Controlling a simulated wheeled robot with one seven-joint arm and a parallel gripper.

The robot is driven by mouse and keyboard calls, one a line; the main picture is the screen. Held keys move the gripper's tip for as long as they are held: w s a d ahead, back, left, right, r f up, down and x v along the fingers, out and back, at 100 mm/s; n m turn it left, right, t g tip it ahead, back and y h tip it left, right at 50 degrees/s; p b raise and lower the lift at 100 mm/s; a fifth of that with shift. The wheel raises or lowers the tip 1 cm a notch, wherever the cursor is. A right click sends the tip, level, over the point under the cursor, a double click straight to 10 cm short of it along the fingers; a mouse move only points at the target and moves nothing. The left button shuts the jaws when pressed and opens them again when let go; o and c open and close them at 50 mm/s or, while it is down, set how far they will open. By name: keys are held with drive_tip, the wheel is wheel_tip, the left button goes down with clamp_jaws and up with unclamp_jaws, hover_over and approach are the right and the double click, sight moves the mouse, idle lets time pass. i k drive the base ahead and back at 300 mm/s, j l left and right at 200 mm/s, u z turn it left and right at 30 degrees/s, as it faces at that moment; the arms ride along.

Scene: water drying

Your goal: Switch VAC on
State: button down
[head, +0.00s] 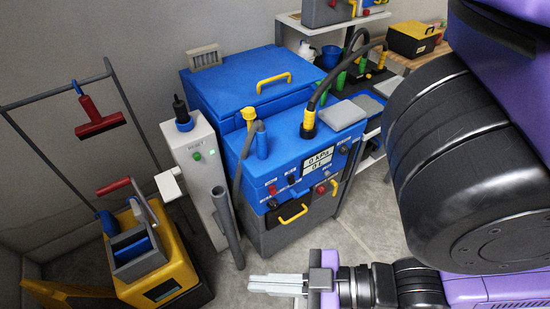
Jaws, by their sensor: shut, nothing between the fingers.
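A blue vacuum unit (285,150) stands near the middle of the head view. Its sloped front panel carries a white display (318,161) reading "0 kPa" and another value below it. A red control (271,190) and a black control (291,180) sit to the left of the display, and a red control (321,188) sits beneath it. The small labels are too blurred to tell which one is VAC. My gripper (252,283) is shut and empty, low in front of the unit, pointing left and apart from the panel.
A grey post (202,165) with a green button stands left of the unit. A yellow cart (165,262) is farther left. A grey pipe (228,225) leans before the unit. Shelving (372,158) is behind right. Bare floor (360,235) lies right of the unit.

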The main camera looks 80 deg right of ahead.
sight(272, 189)
drive_tip(key=z, duration=0.4)
drive_tip(key=k+z, duration=0.1)
drive_tip(key=z, duration=0.35)
drive_tip(key=l+z, duration=0.1)
drive_tip(key=z, duration=0.3)
drive_tip(key=k+l+z, duration=0.1)
drive_tip(key=z, duration=0.3)
drive_tip(key=k+u, duration=0.5)
drive_tip(key=i+j, duration=0.05)
drive_tip(key=i, duration=0.05)
